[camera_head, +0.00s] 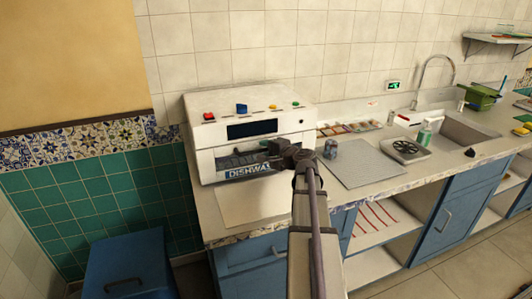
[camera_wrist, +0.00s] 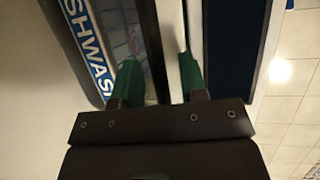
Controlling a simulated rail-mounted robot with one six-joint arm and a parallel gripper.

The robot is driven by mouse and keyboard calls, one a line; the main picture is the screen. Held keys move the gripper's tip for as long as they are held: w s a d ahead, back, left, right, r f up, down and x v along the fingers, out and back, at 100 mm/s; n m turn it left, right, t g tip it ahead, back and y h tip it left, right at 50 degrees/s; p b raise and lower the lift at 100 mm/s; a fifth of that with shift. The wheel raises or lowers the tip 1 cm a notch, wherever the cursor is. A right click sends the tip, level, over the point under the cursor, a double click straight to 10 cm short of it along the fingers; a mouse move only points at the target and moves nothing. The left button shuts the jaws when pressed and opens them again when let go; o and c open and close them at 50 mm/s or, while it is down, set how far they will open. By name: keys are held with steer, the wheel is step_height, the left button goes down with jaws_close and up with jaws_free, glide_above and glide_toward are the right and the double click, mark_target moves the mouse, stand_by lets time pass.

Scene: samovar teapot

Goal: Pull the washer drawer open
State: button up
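The white washer (camera_head: 203,140) stands on the counter against the tiled wall, with a dark display and coloured buttons on top. Its drawer front (camera_head: 235,168) carries a blue "DISHWAS…" label, cut off by my arm; the label also shows in the wrist view (camera_wrist: 92,50). My gripper (camera_head: 273,150) is at the right part of the drawer front. In the wrist view its two green fingers (camera_wrist: 160,75) stand apart, with the drawer's dark edge and a pale strip between them. Contact is unclear. I cannot tell how far the drawer stands out.
The counter in front of the washer holds a pale board (camera_head: 250,205). To the right are a can (camera_head: 330,148), a grey mat (camera_head: 358,165), a scale-like device (camera_head: 404,151) and the sink (camera_head: 470,130). A blue bin (camera_head: 130,265) stands on the floor at left.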

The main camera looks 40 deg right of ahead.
steer(key=shift+c, duration=0.2)
jaws_close()
stand_by(0.4)
